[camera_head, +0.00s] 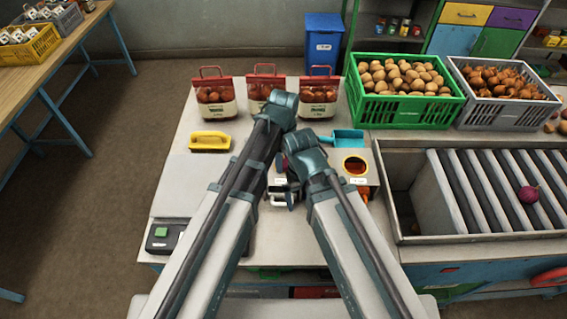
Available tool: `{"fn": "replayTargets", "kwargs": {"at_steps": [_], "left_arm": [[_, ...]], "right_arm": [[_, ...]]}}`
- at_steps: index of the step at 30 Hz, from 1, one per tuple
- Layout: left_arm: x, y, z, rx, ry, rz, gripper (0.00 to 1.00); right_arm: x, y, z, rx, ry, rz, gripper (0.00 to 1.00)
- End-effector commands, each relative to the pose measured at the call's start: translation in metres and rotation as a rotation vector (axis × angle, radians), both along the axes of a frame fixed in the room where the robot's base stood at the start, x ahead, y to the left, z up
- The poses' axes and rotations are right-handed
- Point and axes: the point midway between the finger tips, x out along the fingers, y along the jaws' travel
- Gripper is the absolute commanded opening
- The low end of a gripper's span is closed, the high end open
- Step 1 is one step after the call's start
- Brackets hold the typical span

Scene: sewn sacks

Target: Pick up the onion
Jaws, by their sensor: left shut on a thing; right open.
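A purple-red onion (528,194) lies on the dark slatted rollers at the right, apart from both grippers. My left gripper (281,106) is at the upper middle, over the lower right of the middle red-topped sack (262,88). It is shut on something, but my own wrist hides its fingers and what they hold. My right gripper (289,192) is lower, over the middle of the table and left of the orange-holed box (355,166). It is open; its fingers are partly hidden by my arm.
Sacks stand at left (215,97) and right (318,95) of the middle one. A green crate (406,115) and a grey crate (510,117) hold brown produce. A metal frame surrounds the rollers.

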Motion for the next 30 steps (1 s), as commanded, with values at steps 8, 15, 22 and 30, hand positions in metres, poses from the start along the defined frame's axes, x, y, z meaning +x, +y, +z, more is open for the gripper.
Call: {"fn": "replayTargets", "kwargs": {"at_steps": [8, 15, 22, 30], "left_arm": [[0.0, 0.0, 0.0, 0.0, 0.001, 0.0, 0.07], [0.0, 0.0, 0.009, 0.0, 0.0, 0.0, 0.07], [0.0, 0.0, 0.035, 0.0, 0.0, 0.0, 0.07], [0.0, 0.0, 0.078, 0.0, 0.0, 0.0, 0.06]], "right_arm": [[0.0, 0.0, 0.0, 0.0, 0.0, 0.0, 1.0], [0.0, 0.0, 0.009, 0.0, 0.0, -0.001, 1.0], [0.0, 0.0, 0.035, 0.001, 0.0, -0.004, 1.0], [0.0, 0.0, 0.078, 0.003, 0.0, -0.013, 1.0]]}}
